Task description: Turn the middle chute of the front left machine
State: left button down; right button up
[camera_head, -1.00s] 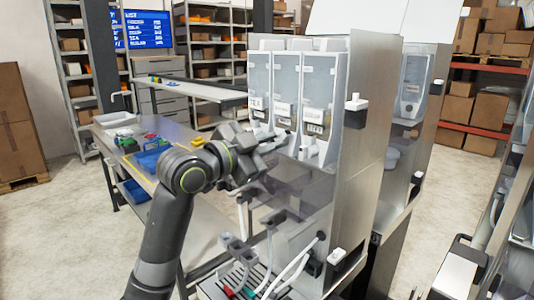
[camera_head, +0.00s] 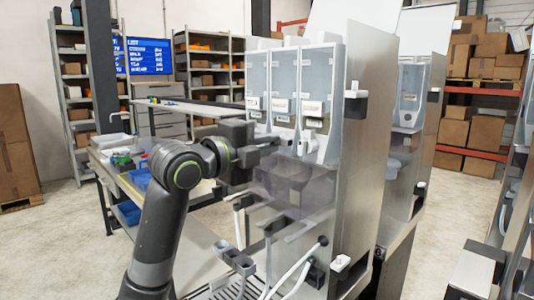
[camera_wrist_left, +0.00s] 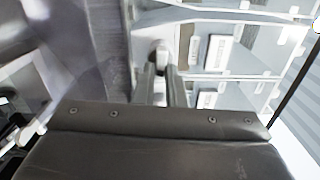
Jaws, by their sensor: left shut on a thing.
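The front left machine (camera_head: 362,140) is a tall steel unit with three clear hoppers side by side. The middle hopper (camera_head: 285,78) has a pale chute below it, partly covered by my gripper. The right chute (camera_head: 309,150) of this machine shows free. My left gripper (camera_head: 272,146) reaches in from the left at chute height. In the left wrist view its two fingers (camera_wrist_left: 160,84) are shut on a pale, rounded chute part (camera_wrist_left: 158,54), seemingly the middle chute. The grip's exact contact is small and partly hidden. My right gripper is not in view.
White hoses and grey nozzles (camera_head: 236,258) stand low at the machine's front. A second machine (camera_head: 410,110) stands behind at the right. A workbench with a blue bin (camera_head: 139,178) is at the left. Open floor lies at the far left.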

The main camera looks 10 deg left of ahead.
pick_arm(q)
jog(key=m, duration=0.1)
jog(key=m+b, duration=0.1)
jog(key=m, duration=0.1)
jog(key=m+b, duration=0.1)
jog(key=shift+f+m, duration=0.3)
jog(key=shift+m, duration=0.1)
dwell(0.4)
jog(key=c, duration=1.5)
grip_release()
